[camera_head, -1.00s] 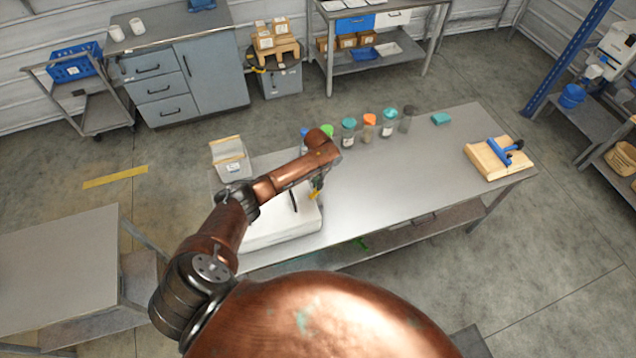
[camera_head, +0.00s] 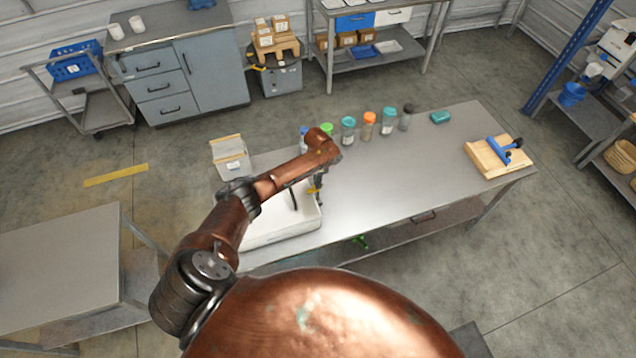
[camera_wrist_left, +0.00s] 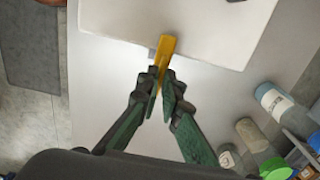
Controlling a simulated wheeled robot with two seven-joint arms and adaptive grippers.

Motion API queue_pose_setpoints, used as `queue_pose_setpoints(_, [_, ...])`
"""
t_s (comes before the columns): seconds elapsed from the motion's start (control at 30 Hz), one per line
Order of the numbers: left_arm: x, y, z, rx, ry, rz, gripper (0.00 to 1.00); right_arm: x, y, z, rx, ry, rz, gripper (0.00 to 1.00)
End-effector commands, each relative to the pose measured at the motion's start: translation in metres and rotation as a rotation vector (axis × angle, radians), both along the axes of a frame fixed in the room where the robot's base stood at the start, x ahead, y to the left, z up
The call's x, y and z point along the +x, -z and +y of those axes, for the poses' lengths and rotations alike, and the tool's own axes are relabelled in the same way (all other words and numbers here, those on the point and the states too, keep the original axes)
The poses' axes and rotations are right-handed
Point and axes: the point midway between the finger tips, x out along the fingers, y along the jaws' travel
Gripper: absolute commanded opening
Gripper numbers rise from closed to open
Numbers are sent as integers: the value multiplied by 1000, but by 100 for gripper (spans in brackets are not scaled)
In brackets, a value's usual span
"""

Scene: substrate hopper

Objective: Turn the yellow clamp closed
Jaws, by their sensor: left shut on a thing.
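The yellow clamp (camera_wrist_left: 165,50) shows in the left wrist view as a short yellow lever at the edge of the white hopper (camera_wrist_left: 205,22). My left gripper (camera_wrist_left: 160,90) is shut on the near end of the clamp, its green and dark fingers on either side. In the head view the clamp (camera_head: 313,190) is a small yellow spot by the right side of the white hopper (camera_head: 285,232), under my left wrist. My left gripper (camera_head: 319,186) is mostly hidden there by the copper arm. My right gripper is not in view.
The hopper stands on a grey table (camera_head: 400,185). Several lidded bottles, one with an orange lid (camera_head: 369,118), stand along its back edge. A clear bin (camera_head: 230,158) is behind the hopper. A wooden block with a blue handle (camera_head: 498,157) lies at the right. The table's middle is clear.

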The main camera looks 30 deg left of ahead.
Motion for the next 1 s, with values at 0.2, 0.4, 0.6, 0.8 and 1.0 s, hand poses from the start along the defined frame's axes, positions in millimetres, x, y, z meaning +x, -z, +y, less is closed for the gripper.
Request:
queue_pose_setpoints(0.2, [-2, 2, 0, 0, 3, 4, 0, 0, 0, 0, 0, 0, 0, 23])
queue_pose_setpoints(0.4, [-2, 2, 0, 0, 2, 4, 11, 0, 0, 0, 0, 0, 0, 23])
queue_pose_setpoints(0.6, [-1, 1, 0, 0, 2, 3, 23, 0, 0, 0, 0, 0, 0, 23])
queue_pose_setpoints(0.8, [0, 0, 0, 0, 2, 1, 23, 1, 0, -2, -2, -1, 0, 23])
queue_pose_setpoints(1.0, [1, -12, 0, -1, 2, -2, 23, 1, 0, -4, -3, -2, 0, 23])
